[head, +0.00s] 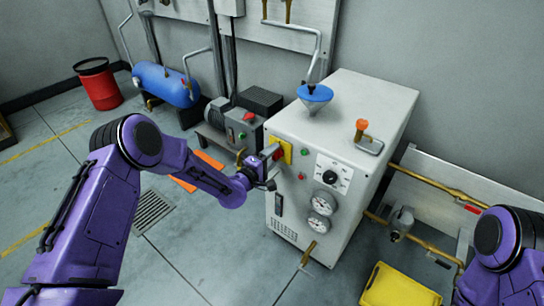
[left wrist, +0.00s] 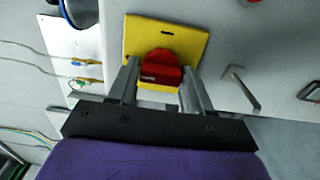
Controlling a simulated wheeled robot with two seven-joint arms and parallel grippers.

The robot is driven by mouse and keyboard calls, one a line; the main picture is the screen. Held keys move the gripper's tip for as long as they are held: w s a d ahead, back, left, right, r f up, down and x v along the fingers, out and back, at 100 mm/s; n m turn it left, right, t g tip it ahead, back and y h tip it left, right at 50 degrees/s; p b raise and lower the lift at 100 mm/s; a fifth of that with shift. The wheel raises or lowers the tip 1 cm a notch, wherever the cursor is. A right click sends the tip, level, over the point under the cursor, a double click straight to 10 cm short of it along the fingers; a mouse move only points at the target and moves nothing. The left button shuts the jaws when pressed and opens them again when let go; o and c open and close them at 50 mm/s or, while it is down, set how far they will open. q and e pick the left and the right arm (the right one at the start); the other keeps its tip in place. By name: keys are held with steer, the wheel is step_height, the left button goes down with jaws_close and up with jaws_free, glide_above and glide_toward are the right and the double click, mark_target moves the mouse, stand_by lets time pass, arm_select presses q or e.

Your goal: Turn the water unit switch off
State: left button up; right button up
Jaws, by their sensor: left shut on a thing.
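The water unit is a white cabinet (head: 292,212). Its switch is a red knob (left wrist: 160,68) on a yellow plate (left wrist: 190,42), which also shows in the head view (head: 286,152) at the top left of the cabinet's front. My left gripper (head: 270,156) is at the plate, its fingers on either side of the knob in the left wrist view (left wrist: 160,72), shut on it. In the head view my gripper hides part of the knob. My right arm shows at the lower right, but its gripper is out of view.
The front also carries a black dial (head: 332,175) and two gauges (head: 320,226). A blue funnel (head: 315,94) and an orange-handled valve (head: 361,130) are on top. A pump (head: 238,122) stands behind my left gripper. A yellow bin (head: 400,287) sits at the lower right.

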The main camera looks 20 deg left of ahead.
stand_by(0.3)
arm_select(q)
steer(key=o, duration=1)
steer(key=shift+c, duration=0.2)
steer(key=v, duration=1)
steer(key=shift+s+p, duration=0.25)
steer(key=shift+p, duration=0.1)
steer(key=shift+a, duration=0.1)
